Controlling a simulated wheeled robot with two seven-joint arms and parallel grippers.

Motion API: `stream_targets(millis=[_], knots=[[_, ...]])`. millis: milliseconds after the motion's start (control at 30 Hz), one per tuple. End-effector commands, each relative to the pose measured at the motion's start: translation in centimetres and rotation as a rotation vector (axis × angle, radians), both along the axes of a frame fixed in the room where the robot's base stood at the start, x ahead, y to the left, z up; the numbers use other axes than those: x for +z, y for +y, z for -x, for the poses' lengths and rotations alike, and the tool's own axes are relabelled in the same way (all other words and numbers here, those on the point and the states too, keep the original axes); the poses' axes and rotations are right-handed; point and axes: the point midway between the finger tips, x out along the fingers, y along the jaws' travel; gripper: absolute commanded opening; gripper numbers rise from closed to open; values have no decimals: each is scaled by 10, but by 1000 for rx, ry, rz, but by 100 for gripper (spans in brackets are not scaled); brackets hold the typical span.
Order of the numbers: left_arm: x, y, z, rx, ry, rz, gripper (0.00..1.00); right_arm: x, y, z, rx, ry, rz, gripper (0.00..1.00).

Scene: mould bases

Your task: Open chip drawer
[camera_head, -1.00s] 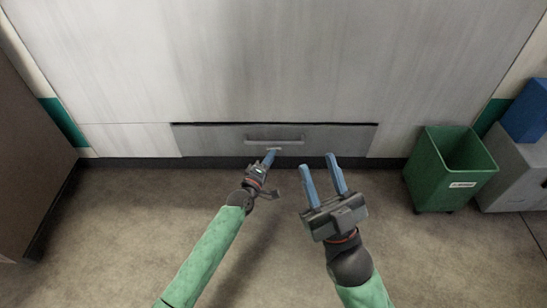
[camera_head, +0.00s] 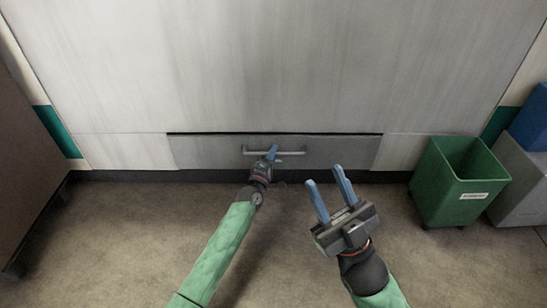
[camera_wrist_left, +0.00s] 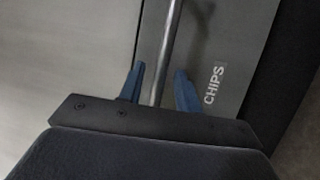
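The chip drawer (camera_head: 330,153) is a wide, low grey front at the bottom of the large machine. A bar handle (camera_head: 291,152) runs across its upper middle, and a "CHIPS" label (camera_wrist_left: 214,83) shows in the left wrist view. The drawer looks closed. My left gripper (camera_head: 271,153) is at the left part of the handle. In the left wrist view, its two blue fingers (camera_wrist_left: 158,88) stand apart on either side of the bar, with gaps visible. My right gripper (camera_head: 329,199) is open and empty, in front of the drawer and to the right.
A green bin (camera_head: 438,190) stands on the floor at the right, with a grey box (camera_head: 522,180) and a blue container (camera_head: 533,118) beside it. A dark cabinet (camera_head: 28,180) is at the left. The floor (camera_head: 120,230) before the drawer is clear.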

Motion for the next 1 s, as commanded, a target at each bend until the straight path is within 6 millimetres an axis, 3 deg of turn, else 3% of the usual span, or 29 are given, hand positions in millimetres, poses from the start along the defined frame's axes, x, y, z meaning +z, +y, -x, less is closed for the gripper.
stream_targets(millis=[367,567,833,1000], knots=[[1,-3,-6,0,1,0,34,-2,0,-4,2,6,16,36],[1,-3,-6,0,1,0,0,-2,0,-4,2,6,16,36],[1,-2,-5,0,1,0,0,-1,0,-4,2,4,17,36],[3,-2,7,-1,2,-2,0,8,0,1,-1,-12,5,36]])
